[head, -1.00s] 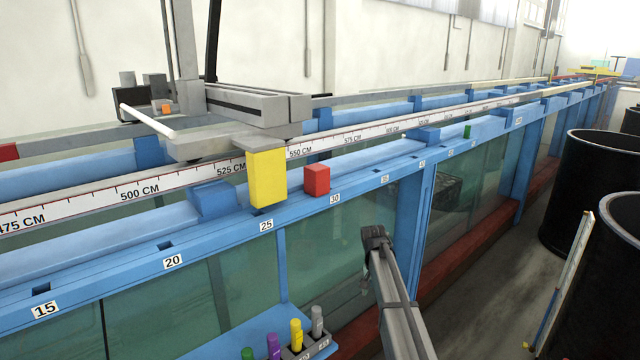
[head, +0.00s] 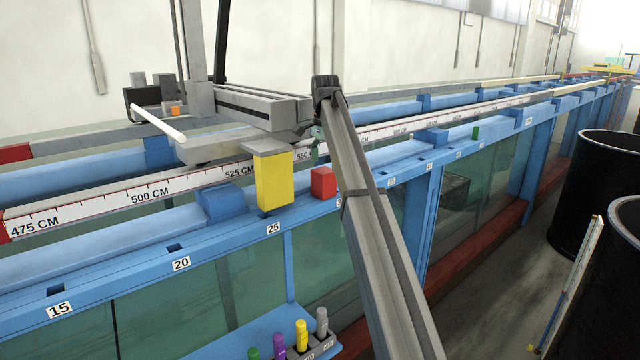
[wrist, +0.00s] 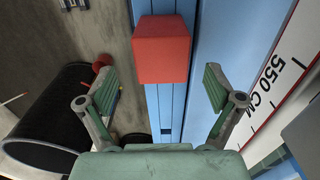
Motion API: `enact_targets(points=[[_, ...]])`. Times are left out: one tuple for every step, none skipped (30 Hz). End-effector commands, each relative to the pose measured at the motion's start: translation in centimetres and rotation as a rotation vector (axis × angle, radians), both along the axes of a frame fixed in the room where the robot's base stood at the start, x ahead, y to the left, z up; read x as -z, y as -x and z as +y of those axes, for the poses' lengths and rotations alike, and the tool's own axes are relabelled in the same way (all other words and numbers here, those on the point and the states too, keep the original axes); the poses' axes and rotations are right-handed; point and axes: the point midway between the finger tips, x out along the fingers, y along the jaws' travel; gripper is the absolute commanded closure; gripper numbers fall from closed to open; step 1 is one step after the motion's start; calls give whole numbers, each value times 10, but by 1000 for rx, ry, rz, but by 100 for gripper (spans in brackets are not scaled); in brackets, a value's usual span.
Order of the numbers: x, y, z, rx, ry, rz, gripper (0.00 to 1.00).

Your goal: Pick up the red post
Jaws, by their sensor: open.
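The red post (head: 323,182) stands as a short block on the blue top rail of the flume, right of a larger yellow block. In the wrist view the red post (wrist: 162,48) appears at top centre, with its whole near face clear. My gripper (wrist: 158,85) is open and empty. Its two greenish fingers are spread to the left and right, and the red post shows between and beyond them, with no contact visible. In the head view my gripper (head: 316,148) is partly hidden behind my arm, just above the red post.
The yellow block (head: 274,180) stands close to the left of the red post. The grey carriage (head: 245,105) and the centimetre scale rail (head: 150,197) lie behind. A rack with several coloured pegs (head: 301,336) sits below. Black barrels (head: 600,190) stand on the right.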

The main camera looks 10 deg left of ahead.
Motion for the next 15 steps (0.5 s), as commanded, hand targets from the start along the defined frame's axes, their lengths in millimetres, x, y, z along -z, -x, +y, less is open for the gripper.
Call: enact_targets(points=[[4, 1, 2, 2, -1, 6, 8], [7, 2, 3, 3, -2, 8, 8], [11, 2, 3, 3, -2, 8, 8], [14, 2, 3, 3, -2, 8, 8], [18, 2, 3, 3, -2, 8, 8], [21, 2, 3, 3, -2, 8, 8], [23, 2, 3, 2, -2, 8, 8], [24, 2, 3, 2, -2, 8, 8], [26, 2, 2, 2, -3, 7, 8], [27, 2, 2, 2, -3, 7, 8], [29, 2, 2, 2, -2, 6, 8], [32, 2, 2, 2, -2, 6, 8], [35, 2, 2, 2, -2, 6, 8], [39, 2, 2, 2, -1, 7, 8], [44, 3, 2, 2, -2, 8, 8]])
